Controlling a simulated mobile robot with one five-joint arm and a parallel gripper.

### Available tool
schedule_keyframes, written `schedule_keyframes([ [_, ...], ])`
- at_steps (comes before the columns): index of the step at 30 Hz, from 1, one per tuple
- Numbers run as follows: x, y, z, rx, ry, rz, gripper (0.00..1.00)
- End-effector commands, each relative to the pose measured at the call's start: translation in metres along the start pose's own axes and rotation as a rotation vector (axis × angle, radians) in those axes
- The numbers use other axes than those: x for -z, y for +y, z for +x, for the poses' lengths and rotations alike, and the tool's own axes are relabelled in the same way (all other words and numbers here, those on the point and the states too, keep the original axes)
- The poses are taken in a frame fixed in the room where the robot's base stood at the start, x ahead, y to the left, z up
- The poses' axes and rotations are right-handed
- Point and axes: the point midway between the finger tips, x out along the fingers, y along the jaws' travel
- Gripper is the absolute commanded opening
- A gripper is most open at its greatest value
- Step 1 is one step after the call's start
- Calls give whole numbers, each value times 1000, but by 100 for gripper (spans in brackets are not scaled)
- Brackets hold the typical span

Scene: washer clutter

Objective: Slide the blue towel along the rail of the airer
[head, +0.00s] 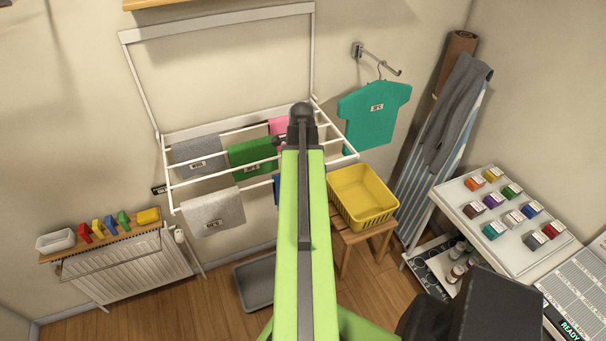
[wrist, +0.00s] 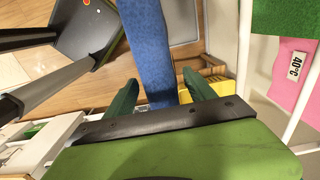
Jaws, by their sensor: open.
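The blue towel (wrist: 152,50) hangs as a long strip in the upper middle of the wrist view. In the head view only a thin blue sliver of it (head: 276,187) shows at the left edge of my arm; the rest is hidden. The white airer (head: 245,172) is fixed to the wall, with several towels over its rails. My gripper (wrist: 161,90) is open, its two green fingers apart on either side of the towel's lower part in the wrist view. I cannot tell whether the towel is fully between them. My arm hides the gripper in the head view.
Grey towels (head: 197,153), a green towel (head: 252,153) and a pink towel (head: 278,126) hang on the airer. A yellow basket (head: 362,195) stands on a wooden stool at right. A teal shirt (head: 372,112) hangs on the wall. A grey tray (head: 256,282) lies on the floor.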

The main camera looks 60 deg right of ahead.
Motion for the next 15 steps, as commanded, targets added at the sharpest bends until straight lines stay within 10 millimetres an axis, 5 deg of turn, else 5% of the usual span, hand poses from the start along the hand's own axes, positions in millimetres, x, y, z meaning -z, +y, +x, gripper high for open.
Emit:
schedule_keyframes([
  [1,0,0,22,0,0,0,64],
  [6,0,0,48,0,0,-1,64],
  [15,0,0,50,0,0,-1,64],
])
